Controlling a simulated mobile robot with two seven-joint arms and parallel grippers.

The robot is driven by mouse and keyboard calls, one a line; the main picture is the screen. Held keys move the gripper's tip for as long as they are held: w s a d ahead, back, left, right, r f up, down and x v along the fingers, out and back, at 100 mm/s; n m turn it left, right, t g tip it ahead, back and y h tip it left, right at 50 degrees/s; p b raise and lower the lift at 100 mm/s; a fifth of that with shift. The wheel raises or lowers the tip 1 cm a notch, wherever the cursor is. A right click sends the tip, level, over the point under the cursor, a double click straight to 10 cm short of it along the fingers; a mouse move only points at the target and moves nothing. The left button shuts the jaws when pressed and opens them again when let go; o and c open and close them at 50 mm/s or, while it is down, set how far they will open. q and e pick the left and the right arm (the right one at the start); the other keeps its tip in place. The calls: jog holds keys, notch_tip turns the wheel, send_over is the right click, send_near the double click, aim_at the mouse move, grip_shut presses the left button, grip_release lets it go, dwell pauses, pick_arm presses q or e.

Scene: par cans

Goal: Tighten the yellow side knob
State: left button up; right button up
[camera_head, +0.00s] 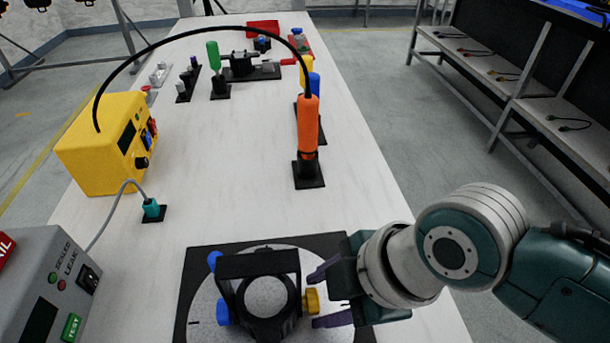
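The yellow side knob (312,301) sticks out from the right side of a black par can (258,264) that rests on a round grey plate within a black square base (200,262). My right gripper (318,301) comes in from the right, with one purple-grey finger above the knob and one below it in the picture. Small gaps show between the fingers and the knob, so the gripper looks open around its outer end. Two blue knobs (222,312) are on the can's left side. My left gripper is not in view.
A grey leak tester (55,290) stands at the front left, with a yellow box (105,145) behind it. An orange-handled tool (307,125) stands upright in a black holder beyond the can. Other tools stand farther back.

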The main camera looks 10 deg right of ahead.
grip_shut()
jog(key=shift+w+g, duration=0.1)
jog(key=shift+g, duration=0.2)
jog(key=shift+w+m+g+b, duration=0.2)
jog(key=shift+m+g+b, duration=0.1)
jog(key=shift+g+b, duration=0.5)
jog(key=g+b, duration=0.2)
jog(key=b, duration=0.1)
jog(key=g+b, duration=0.1)
jog(key=shift+w+f+m+b, duration=0.2)
jog(key=shift+f+m+b, duration=0.05)
jog(key=shift+m+b, duration=0.05)
jog(key=shift+r+g+b, duration=0.2)
jog(key=shift+g+b, duration=0.5)
jog(key=shift+b, duration=0.25)
jog(key=shift+o, duration=1.7)
grip_release()
jog(key=v, duration=1)
jog(key=shift+p, duration=0.4)
